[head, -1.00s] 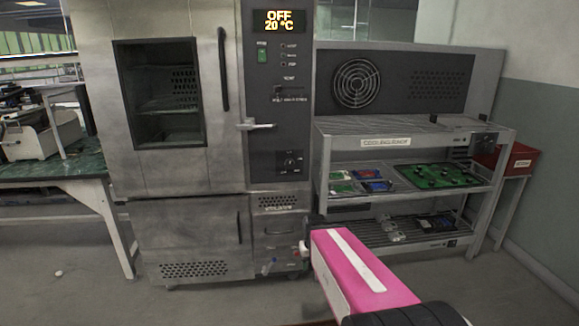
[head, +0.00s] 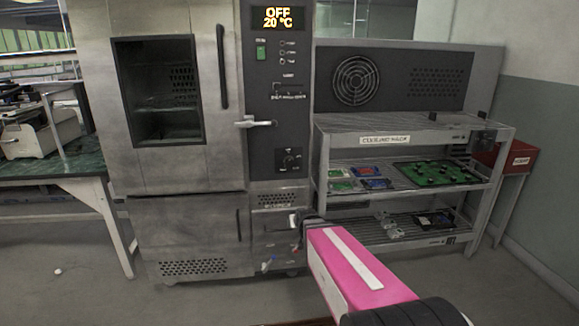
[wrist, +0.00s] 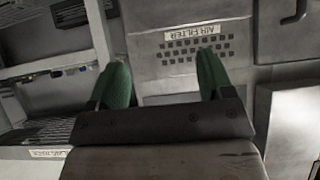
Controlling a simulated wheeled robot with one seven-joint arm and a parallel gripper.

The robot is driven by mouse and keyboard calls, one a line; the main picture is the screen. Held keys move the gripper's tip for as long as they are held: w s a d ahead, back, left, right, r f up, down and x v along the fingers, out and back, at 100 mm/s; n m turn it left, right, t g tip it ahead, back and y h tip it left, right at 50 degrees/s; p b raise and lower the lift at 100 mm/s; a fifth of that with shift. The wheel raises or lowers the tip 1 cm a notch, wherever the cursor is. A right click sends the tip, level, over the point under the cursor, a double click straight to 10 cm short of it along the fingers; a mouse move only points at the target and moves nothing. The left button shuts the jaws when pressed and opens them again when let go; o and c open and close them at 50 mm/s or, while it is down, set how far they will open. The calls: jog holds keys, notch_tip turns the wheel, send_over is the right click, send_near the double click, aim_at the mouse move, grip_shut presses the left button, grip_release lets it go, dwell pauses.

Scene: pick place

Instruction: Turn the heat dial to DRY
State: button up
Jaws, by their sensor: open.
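The heat dial (head: 289,159) is a small dark knob with a pale marker, low on the dark control panel of a large grey oven (head: 92,100). Its labels are too small to read. The display (head: 278,18) above reads OFF and 20 °C. My gripper is at the end of my pink arm, below the dial and in front of the oven's lower right part in the head view. In the wrist view my gripper (wrist: 162,85) is open and empty, its two green fingers apart, facing a vented panel labelled AIR FILTER (wrist: 193,45). The dial is not in the wrist view.
A lever handle (head: 255,123) sticks out above the dial, and a long door handle (head: 223,68) is to its left. A green-topped bench (head: 60,168) is at left.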

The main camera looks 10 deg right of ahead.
jog(key=w+r+t, duration=0.5)
jog(key=w+r, duration=0.1)
jog(key=w, duration=0.1)
jog(key=t, duration=0.7)
send_near(289, 163)
jog(key=x, duration=0.9)
jog(key=shift+w+d, duration=0.1)
jog(key=shift+w, duration=0.1)
jog(key=c, duration=0.9)
